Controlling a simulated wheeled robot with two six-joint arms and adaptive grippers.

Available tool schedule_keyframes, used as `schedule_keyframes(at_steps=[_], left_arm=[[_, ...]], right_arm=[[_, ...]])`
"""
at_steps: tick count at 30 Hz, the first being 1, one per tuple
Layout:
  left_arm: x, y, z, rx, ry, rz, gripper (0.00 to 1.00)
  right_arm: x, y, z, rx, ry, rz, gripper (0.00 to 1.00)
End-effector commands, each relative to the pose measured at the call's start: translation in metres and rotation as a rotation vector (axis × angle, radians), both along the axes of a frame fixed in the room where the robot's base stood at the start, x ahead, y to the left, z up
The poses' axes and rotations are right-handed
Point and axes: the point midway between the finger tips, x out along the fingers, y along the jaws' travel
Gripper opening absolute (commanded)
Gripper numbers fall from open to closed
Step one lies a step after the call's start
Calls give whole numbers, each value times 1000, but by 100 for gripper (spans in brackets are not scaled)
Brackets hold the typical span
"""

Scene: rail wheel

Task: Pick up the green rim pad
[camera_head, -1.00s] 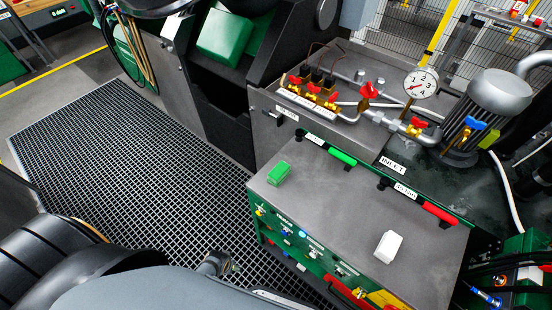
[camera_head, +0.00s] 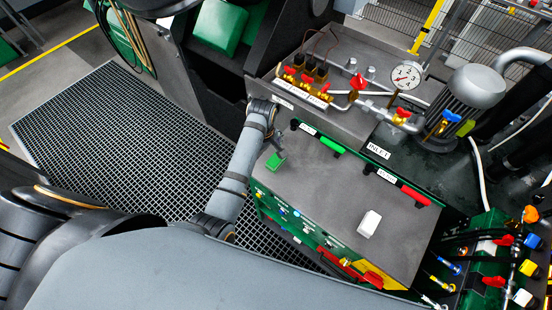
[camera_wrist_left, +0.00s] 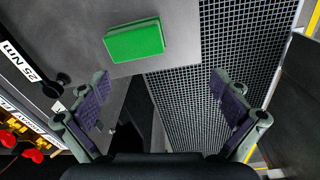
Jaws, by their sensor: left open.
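The green rim pad (camera_head: 274,161) lies on the grey top of the cabinet (camera_head: 320,190), near its left edge. In the left wrist view the green pad (camera_wrist_left: 134,40) lies flat beyond the fingers, close to the cabinet's edge. My left gripper (camera_head: 280,140) is beside the pad in the head view, on its far side. In the left wrist view my left gripper (camera_wrist_left: 163,100) is open, with its two fingers wide apart and nothing between them. The pad is ahead of the fingers and left of centre. My right gripper is not in view.
A white block (camera_head: 369,223) lies on the same cabinet top. A green handle (camera_head: 332,145) and a red handle (camera_head: 416,196) line its back edge. Valves, a gauge (camera_head: 407,75) and a motor (camera_head: 473,86) stand behind. Floor grating (camera_head: 90,140) is at the left.

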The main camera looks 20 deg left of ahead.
Motion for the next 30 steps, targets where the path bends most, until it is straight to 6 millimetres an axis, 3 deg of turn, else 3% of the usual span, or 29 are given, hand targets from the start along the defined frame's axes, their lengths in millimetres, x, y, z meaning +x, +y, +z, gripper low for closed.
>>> schedule_keyframes(at_steps=[1, 4, 9, 18, 26, 30], left_arm=[[12, -10, 14, -10, 10, 55, 100], [26, -23, 31, -19, 36, 156, 100], [30, -28, 37, -18, 50, 207, 100], [29, -28, -7, -19, 52, 205, 100], [28, -28, -20, -19, 49, 204, 100], [24, -30, -42, -18, 52, 203, 100]], right_arm=[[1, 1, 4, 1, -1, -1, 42], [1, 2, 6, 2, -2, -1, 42], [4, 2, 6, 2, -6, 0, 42], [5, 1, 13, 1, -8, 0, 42], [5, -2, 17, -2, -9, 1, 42], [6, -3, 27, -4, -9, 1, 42]])
